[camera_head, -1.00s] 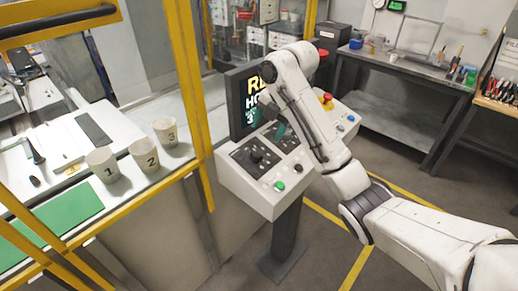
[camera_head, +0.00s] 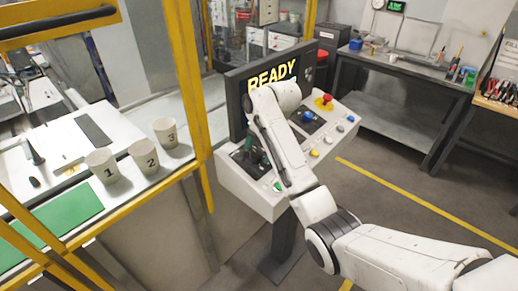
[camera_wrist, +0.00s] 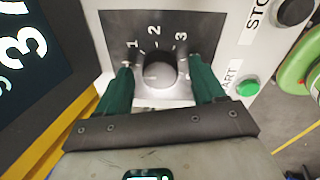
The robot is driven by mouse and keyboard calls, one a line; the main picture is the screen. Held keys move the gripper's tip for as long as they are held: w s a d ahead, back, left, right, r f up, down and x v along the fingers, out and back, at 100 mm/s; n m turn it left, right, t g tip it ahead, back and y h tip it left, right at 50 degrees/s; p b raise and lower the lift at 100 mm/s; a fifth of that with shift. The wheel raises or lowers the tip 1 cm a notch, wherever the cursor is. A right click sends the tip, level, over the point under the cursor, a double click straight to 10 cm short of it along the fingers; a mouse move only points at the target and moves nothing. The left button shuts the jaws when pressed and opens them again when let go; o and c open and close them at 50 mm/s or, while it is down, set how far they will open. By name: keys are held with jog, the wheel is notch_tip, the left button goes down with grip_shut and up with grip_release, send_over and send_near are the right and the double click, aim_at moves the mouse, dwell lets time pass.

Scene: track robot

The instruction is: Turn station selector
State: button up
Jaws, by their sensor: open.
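The station selector is a round grey knob (camera_wrist: 160,77) on a dark plate (camera_wrist: 117,32) marked 1, 2 and 3, in the middle of the wrist view. I cannot tell clearly which number it points at. My gripper (camera_wrist: 161,64) is open, with one green finger at each side of the knob and a visible gap to it. In the head view my arm and gripper (camera_head: 258,157) are over the left part of the white control console (camera_head: 257,201) and hide the knob.
A screen (camera_head: 272,76) reading READY stands behind the console. A green START button (camera_wrist: 248,88) is right of the selector, with a dark STOP knob (camera_wrist: 295,11) above. Paper cups 1 (camera_head: 101,166), 2 (camera_head: 144,159) and 3 (camera_head: 165,132) stand left, beyond a yellow frame post (camera_head: 190,90).

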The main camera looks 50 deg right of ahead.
jog(key=shift+f, duration=0.15)
jog(key=shift+c, duration=0.2)
jog(key=c, duration=1)
